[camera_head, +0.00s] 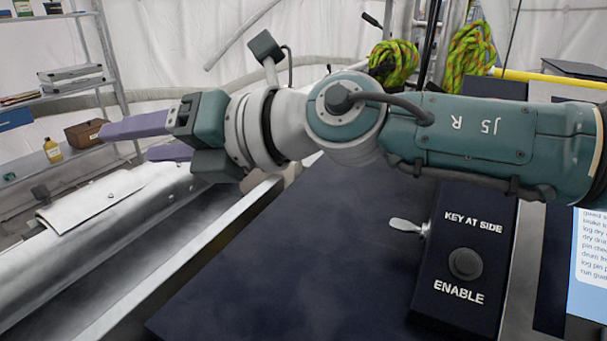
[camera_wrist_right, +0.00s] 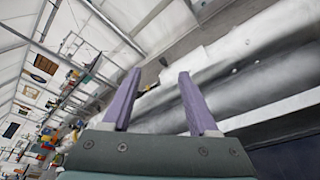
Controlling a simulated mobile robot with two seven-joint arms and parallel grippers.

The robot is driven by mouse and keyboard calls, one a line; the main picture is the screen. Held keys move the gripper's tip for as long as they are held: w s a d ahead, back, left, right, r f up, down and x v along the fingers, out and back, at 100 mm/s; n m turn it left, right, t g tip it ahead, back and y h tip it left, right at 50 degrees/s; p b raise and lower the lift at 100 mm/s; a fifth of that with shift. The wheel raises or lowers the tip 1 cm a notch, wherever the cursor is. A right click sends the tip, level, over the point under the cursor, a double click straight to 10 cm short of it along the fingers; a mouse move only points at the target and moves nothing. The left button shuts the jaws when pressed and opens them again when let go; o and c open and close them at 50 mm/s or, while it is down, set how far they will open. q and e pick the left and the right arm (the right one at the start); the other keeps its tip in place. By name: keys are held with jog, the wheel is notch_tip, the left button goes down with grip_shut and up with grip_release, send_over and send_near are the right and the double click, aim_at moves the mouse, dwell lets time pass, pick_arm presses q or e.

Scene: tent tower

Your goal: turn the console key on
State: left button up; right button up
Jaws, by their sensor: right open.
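The black console (camera_head: 460,260) stands at the lower right of the head view, marked "KEY AT SIDE" and "ENABLE", with a round button on its face. The silver key (camera_head: 407,226) sticks out from the console's left side. My right gripper (camera_head: 145,140) is open and empty, up and to the left of the key, well apart from it. Its arm reaches across the view from the right, above the console. In the right wrist view its two purple fingers (camera_wrist_right: 158,100) are spread with nothing between them. My left gripper is not in view.
A dark flat top (camera_head: 300,250) lies left of the console and is bare. A long metal trough (camera_head: 110,230) runs along the left. Shelves (camera_head: 60,80) with bottles and boxes stand at the back left. Coiled green rope (camera_head: 393,62) hangs behind my arm.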

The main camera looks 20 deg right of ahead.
jog(key=s+d+f+n+g+h, duration=0.3)
jog(key=d+n+g+h, duration=0.25)
jog(key=d, duration=0.35)
notch_tip(320, 180, up, 4)
jog(key=n+g+h, duration=0.2)
jog(key=g+h, duration=0.2)
jog(key=h, duration=0.3)
send_over(400, 224)
notch_tip(400, 224, down, 10)
grip_shut()
